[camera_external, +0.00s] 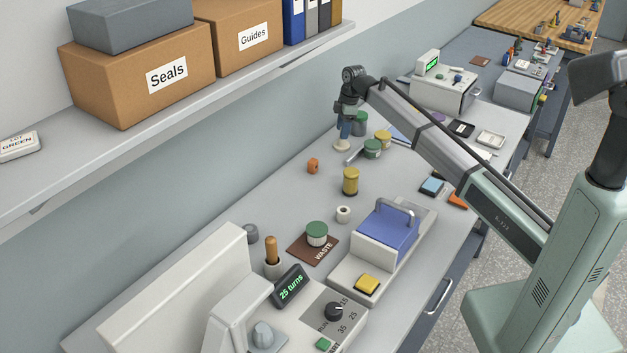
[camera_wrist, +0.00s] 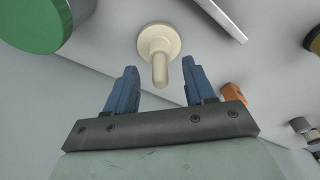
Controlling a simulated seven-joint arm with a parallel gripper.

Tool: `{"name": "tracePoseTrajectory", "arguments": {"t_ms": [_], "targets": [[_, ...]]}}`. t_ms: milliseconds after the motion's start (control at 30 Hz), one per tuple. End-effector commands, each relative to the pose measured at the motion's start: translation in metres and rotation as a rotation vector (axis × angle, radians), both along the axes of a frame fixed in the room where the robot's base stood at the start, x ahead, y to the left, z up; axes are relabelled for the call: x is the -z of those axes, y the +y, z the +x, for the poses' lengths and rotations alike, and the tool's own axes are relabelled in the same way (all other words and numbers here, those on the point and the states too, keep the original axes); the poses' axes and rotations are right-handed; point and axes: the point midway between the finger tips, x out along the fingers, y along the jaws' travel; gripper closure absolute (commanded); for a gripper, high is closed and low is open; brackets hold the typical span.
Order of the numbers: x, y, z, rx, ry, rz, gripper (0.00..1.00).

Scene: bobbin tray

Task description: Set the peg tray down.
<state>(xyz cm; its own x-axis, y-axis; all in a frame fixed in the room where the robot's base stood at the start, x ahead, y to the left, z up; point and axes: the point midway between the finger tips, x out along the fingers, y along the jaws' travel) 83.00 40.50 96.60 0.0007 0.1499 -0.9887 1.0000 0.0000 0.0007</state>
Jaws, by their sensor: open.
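The peg tray (camera_external: 342,146) looks like a small cream round base with a short upright peg. It stands on the grey bench below my gripper (camera_external: 346,130), near the wall side. In the wrist view the cream peg tray (camera_wrist: 160,42) lies ahead of my blue fingers, its peg pointing toward the space between them. My gripper (camera_wrist: 158,66) is open, with a clear gap between each finger and the peg. The fingers partly hide the peg in the outside view.
A metal bar (camera_external: 355,155), an orange block (camera_external: 312,166) and a yellow spool (camera_external: 350,182) are near.

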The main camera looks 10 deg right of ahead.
Motion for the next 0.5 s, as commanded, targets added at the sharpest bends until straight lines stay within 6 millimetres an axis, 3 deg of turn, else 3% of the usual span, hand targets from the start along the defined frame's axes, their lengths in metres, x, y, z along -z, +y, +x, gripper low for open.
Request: {"name": "tracePoseTrajectory", "arguments": {"t_ms": [200,500], "targets": [[-0.043,-0.006,0.001,0.000,-0.001,0.001,0.46],[-0.077,-0.012,0.001,0.000,0.000,0.000,0.46]]}}
